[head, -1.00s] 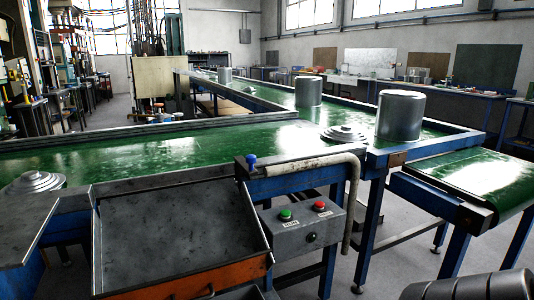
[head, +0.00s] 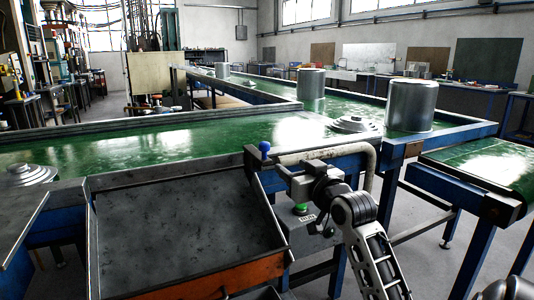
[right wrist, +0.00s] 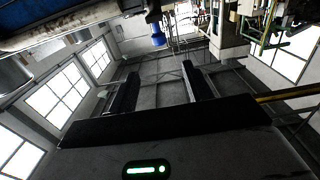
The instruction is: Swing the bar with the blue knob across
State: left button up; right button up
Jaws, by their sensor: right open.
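The blue knob (head: 265,147) stands upright at the left end of the pale, worn bar (head: 335,153). The bar lies along the near edge of the green conveyor, and its right end bends down behind my arm. My right gripper (head: 283,170) is open and empty, just below and right of the knob, close in front of the bar. In the right wrist view the knob (right wrist: 158,38) shows just beyond the gap between the two dark fingers (right wrist: 160,72), apart from them. The bar (right wrist: 60,28) crosses that view's upper left. My left gripper is out of view.
A dark tray (head: 180,225) stands at front left. A button box (head: 298,232) sits below the bar, partly hidden by my arm. Silver pots (head: 411,105) and lids (head: 355,124) stand on the green conveyor (head: 200,145). A second belt (head: 490,165) is at right.

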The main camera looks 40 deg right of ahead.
aim_at(267, 147)
jog(key=x, duration=1.5)
jog(key=shift+w+d, duration=0.3)
grip_shut()
jog(key=shift+r+p, duration=0.1)
jog(key=shift+p, duration=0.2)
